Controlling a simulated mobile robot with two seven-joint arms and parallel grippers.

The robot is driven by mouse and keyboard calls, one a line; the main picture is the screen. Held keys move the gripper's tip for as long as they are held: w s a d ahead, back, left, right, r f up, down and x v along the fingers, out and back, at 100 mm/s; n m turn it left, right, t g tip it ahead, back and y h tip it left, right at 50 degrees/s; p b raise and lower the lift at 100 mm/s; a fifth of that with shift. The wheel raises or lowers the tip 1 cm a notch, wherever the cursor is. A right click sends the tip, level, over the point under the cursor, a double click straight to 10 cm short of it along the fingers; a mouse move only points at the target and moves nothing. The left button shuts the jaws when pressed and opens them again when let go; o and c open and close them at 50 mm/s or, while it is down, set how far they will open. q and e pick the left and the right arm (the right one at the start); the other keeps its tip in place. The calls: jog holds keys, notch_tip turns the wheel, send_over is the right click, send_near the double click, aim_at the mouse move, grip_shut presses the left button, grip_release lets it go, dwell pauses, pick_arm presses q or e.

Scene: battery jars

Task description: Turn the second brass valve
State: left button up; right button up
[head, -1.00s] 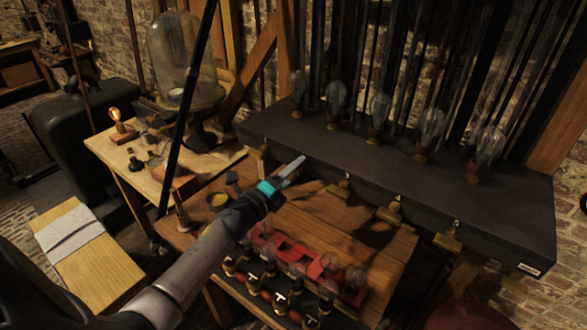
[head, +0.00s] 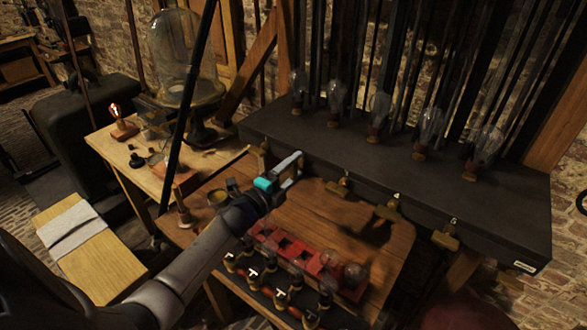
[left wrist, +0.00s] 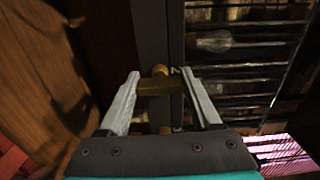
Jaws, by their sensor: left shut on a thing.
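Brass valves line the front edge of a dark shelf. The second brass valve (left wrist: 158,87) lies between the fingers of my left gripper (left wrist: 160,75) in the left wrist view, and both fingers touch it. In the head view my left gripper (head: 293,171) is at the shelf's front edge, and its fingers largely hide that valve. The third valve (head: 340,186), the fourth valve (head: 388,210) and the fifth valve (head: 446,240) hang further right. The first valve (head: 262,152) shows just left of the gripper. My right gripper is out of view.
The dark shelf (head: 480,215) carries several glass bulbs (head: 379,112) in a row. Below is a wooden table (head: 335,235) with a red rack (head: 285,246) and several bottles. A glass bell jar (head: 190,60) stands on the left bench.

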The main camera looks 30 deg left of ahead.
pick_arm(q)
jog(key=o, duration=1.4)
jog(key=shift+s, duration=0.1)
jog(key=s, duration=1)
jog(key=s+a+b, duration=0.1)
jog(key=s, duration=0.4)
jog(key=shift+a, duration=0.1)
